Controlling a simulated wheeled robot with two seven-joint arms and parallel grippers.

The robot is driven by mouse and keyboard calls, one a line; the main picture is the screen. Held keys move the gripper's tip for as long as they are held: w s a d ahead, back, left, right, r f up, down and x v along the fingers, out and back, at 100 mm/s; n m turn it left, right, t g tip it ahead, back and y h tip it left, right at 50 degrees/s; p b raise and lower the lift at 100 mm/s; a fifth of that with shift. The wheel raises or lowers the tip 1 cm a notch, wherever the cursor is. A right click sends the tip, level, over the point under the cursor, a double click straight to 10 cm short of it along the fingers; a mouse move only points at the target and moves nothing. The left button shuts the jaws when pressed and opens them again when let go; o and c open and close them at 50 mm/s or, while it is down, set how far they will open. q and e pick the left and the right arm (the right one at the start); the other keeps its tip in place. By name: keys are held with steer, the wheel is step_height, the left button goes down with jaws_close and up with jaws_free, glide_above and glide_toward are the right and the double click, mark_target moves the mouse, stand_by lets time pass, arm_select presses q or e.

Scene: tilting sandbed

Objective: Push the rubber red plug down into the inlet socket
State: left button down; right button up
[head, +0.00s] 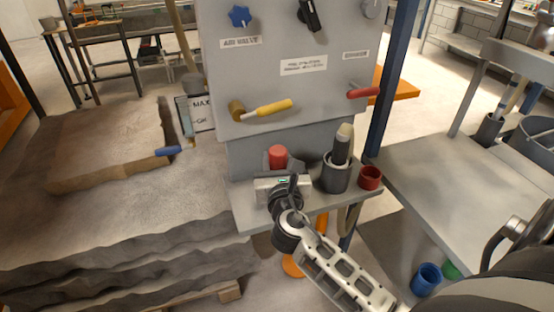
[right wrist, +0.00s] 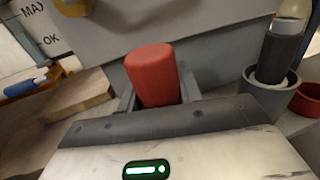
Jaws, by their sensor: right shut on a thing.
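The red plug (head: 277,157) is a rounded upright cylinder at the back of the grey shelf, in front of the grey panel housing. In the right wrist view the plug (right wrist: 153,75) stands between the two grey fingers of my right gripper (right wrist: 157,95), which are shut on it. The plug's lower end is hidden by the gripper, and I cannot make out the inlet socket or how deep the plug sits. My left gripper is not in view.
Right of the plug, a grey cup (head: 336,178) holds a dark cylinder with a pale tip (head: 342,145). A small red cup (head: 370,178) stands beside it. The panel (head: 300,90) with a yellow lever (head: 272,107) rises behind. The sandbed (head: 110,205) lies left.

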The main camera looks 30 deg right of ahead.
steer(key=shift+r, duration=0.1)
stand_by(0.7)
steer(key=shift+f+b, duration=1)
steer(key=shift+f, duration=0.6)
steer(key=o, duration=1.2)
